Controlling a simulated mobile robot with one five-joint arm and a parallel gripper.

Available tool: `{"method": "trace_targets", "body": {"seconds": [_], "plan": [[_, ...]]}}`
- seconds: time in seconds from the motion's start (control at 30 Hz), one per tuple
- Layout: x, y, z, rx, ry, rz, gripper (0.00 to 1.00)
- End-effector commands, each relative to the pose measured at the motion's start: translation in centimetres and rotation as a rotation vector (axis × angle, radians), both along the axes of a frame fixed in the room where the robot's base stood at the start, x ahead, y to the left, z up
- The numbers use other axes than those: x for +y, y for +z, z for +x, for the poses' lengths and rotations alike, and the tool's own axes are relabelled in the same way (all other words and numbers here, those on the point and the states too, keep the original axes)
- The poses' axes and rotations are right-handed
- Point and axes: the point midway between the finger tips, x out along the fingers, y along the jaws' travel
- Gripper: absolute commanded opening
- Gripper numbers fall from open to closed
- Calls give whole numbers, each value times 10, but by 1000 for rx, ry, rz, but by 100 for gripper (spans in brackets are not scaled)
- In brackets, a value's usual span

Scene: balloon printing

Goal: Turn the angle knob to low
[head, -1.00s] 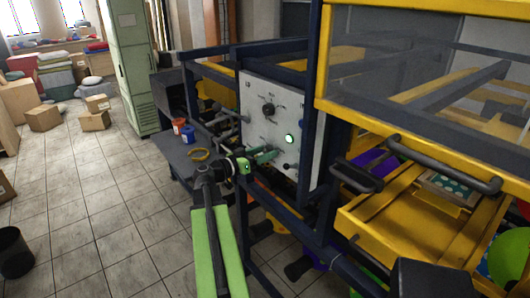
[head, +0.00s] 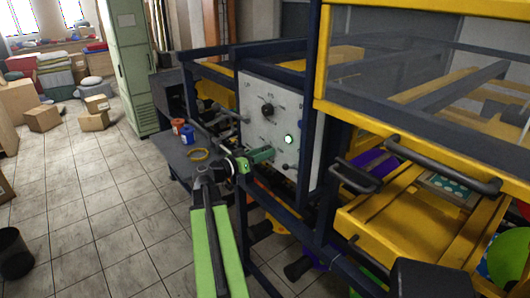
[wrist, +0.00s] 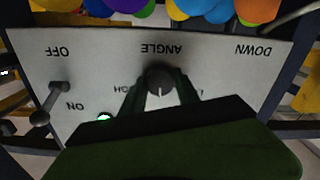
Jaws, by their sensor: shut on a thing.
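The angle knob (wrist: 160,82) is a dark round knob with a white pointer mark, below the word ANGLE in the wrist view, where the panel's lettering is upside down. Its mark points toward the bottom of that view, between the partly covered high label on the left and low label on the right. My gripper (wrist: 160,92) is shut on the knob, one finger on each side. In the head view my gripper (head: 266,155) is at the lower part of the grey control panel (head: 252,92) and hides the angle knob.
Another black knob (head: 268,110) sits higher on the panel. A lit button (head: 289,139) is close to my gripper. An on/off lever (wrist: 40,117) sticks out at the left in the wrist view. Yellow rails and dark bars (head: 308,130) frame the panel's right side.

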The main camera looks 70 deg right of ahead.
Motion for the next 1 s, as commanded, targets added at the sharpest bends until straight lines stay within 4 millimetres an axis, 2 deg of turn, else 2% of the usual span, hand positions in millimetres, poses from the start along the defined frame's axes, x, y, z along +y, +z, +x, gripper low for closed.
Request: {"method": "trace_targets", "body": {"seconds": [1.0], "plan": [[2,-3,-1,700,-4,459,0]]}}
